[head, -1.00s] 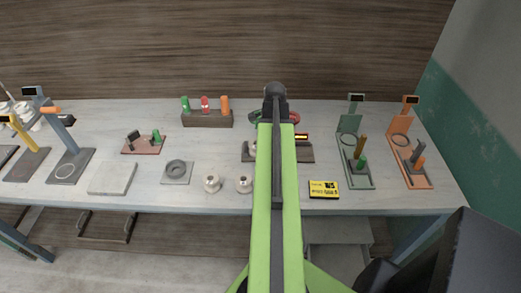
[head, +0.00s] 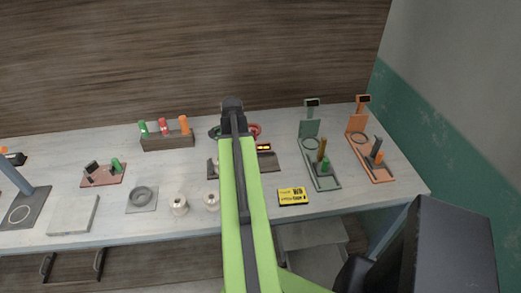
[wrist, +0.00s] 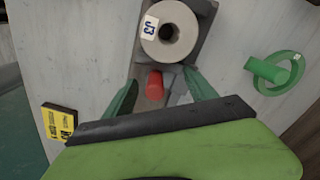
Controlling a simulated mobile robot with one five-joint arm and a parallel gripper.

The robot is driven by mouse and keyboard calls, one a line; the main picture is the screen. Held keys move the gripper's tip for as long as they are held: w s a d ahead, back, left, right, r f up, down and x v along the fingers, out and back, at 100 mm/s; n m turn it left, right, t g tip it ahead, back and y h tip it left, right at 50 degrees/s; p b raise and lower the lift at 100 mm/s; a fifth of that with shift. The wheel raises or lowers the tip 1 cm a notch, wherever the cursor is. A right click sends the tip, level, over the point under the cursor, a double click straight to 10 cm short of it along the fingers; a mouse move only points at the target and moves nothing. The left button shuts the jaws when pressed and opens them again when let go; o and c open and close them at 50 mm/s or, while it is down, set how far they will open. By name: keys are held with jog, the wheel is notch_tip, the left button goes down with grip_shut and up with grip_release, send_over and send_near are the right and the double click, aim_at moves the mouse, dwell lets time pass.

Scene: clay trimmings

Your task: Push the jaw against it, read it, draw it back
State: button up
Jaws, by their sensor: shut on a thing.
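A dark measuring gauge (head: 270,163) lies on the bench under my arm, with a lit orange display (head: 264,148) too small to read. In the wrist view a pale round piece with a centre hole, labelled J3 (wrist: 180,48), sits on the gauge's grey base (wrist: 203,12). A red knob (wrist: 155,86) stands near it, between my two green fingers. My gripper (wrist: 160,88) is shut on the red knob. I cannot tell whether the jaw touches the piece. In the head view my arm hides the gripper and part of the gauge.
Two pale pieces (head: 179,204) (head: 211,201) stand left of my arm. A yellow sign (head: 293,196) lies in front of the gauge. Green (head: 322,175) and orange (head: 374,160) stands are to the right. A block with coloured pegs (head: 167,141) is behind. A grey ring (head: 142,196) lies left.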

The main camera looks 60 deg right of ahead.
jog(key=shift+s+a, duration=0.2)
jog(key=shift+a, duration=0.15)
jog(key=shift+s+d, duration=0.6)
jog(key=shift+s, duration=0.2)
jog(key=shift+o, duration=0.3)
jog(key=shift+s+d, duration=0.4)
jog(key=shift+s, duration=0.15)
dwell(0.6)
jog(key=o, duration=0.9)
jog(key=shift+c, duration=0.2)
jog(key=o, duration=0.4)
jog(key=shift+s+a+r, duration=0.1)
notch_tip(320, 180, up, 7)
jog(key=p, duration=0.7)
